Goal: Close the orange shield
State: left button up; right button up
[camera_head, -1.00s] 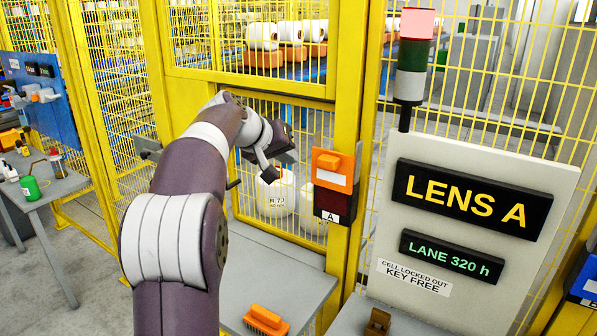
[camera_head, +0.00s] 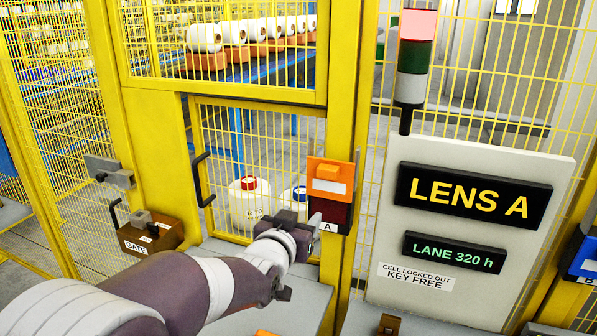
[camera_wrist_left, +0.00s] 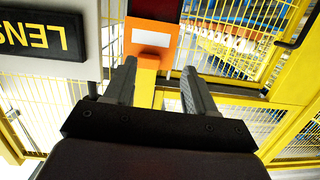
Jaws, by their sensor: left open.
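The orange shield (camera_head: 330,175) is a flat orange cover with a white label and a protruding block. It stands raised above a dark red panel (camera_head: 337,212) marked A, on the yellow post. My left gripper (camera_head: 314,222) is just below and left of it in the head view, partly overlapping the dark panel's lower left. In the left wrist view, which is upside down, the shield (camera_wrist_left: 152,38) lies ahead between the two open fingers (camera_wrist_left: 158,68). The fingers appear empty; whether they touch the shield cannot be told. My right gripper is not in view.
A white sign board (camera_head: 470,270) stands right of the post, with a stack light (camera_head: 412,65) above it. A mesh gate with a black handle (camera_head: 202,180) is at left. A brown GATE box (camera_head: 150,232) sits beside it. White drums (camera_head: 250,205) stand behind the mesh.

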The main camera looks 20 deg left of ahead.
aim_at(326, 174)
pick_arm(q)
jog(key=w+r+p, duration=0.1)
jog(key=w+p, duration=0.1)
jog(key=w, duration=0.2)
jog(key=w+r+t+p, duration=0.1)
jog(key=w+p, duration=0.1)
jog(key=w, duration=0.2)
jog(key=w+d+r+t+p, duration=0.1)
jog(key=w, duration=0.3)
jog(key=shift+w+r+h+p, duration=0.2)
jog(key=shift+h+p, duration=0.1)
jog(key=shift+p, duration=0.1)
jog(key=shift+w+d, duration=0.3)
jog(key=shift+d, duration=0.1)
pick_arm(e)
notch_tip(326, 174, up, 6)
pick_arm(q)
jog(key=shift+a+f, duration=0.1)
jog(key=shift+a, duration=0.1)
jog(key=shift+c, duration=1.3)
grip_shut()
notch_tip(326, 174, down, 8)
jog(key=b, duration=0.9)
jog(key=shift+f, duration=0.25)
jog(key=shift+r, duration=0.1)
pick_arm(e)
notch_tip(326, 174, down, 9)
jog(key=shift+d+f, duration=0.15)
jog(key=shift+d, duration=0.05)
